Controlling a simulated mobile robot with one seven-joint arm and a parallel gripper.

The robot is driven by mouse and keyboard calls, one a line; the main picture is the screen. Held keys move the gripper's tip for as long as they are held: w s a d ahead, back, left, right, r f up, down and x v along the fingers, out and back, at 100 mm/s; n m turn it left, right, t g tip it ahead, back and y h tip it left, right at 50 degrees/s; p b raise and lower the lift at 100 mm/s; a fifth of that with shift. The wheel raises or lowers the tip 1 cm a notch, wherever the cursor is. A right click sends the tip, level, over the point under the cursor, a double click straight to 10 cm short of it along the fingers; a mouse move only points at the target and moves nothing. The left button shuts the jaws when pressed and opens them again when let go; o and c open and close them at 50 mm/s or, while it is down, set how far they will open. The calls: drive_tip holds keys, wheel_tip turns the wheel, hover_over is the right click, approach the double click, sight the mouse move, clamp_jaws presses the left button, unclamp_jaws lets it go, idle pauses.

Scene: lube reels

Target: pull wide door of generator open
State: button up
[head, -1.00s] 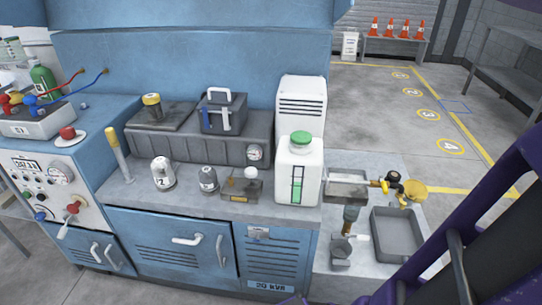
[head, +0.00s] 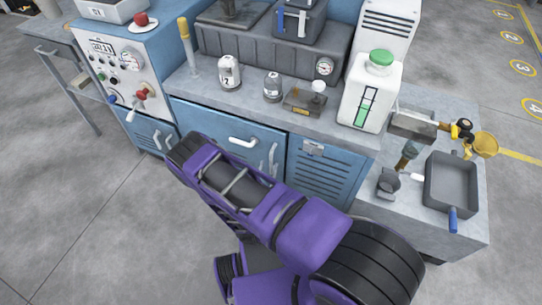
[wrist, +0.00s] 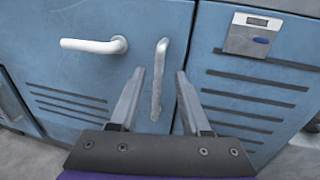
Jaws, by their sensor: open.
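The wide blue generator door (head: 215,116) is in the middle of the cabinet front and looks closed. It has a horizontal white handle (head: 243,142) and an upright grey handle near its right edge. In the wrist view the wide door (wrist: 85,70) fills the left side, with the horizontal handle (wrist: 92,45) and the upright handle (wrist: 158,80). My gripper (wrist: 160,73) is open there, with one finger on each side of the upright handle; I cannot tell whether they touch it. In the head view my purple arm covers the lower door and hides the gripper.
A narrower blue slatted door (head: 318,166) is right of the wide door, with a small latch plate (wrist: 250,36). A control panel (head: 122,65) stands at the left. A low bench with a grey tray (head: 452,183) is at the right. Floor at the left is clear.

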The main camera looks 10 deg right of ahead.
sight(271, 158)
drive_tip(key=shift+x, duration=2.65)
clamp_jaws()
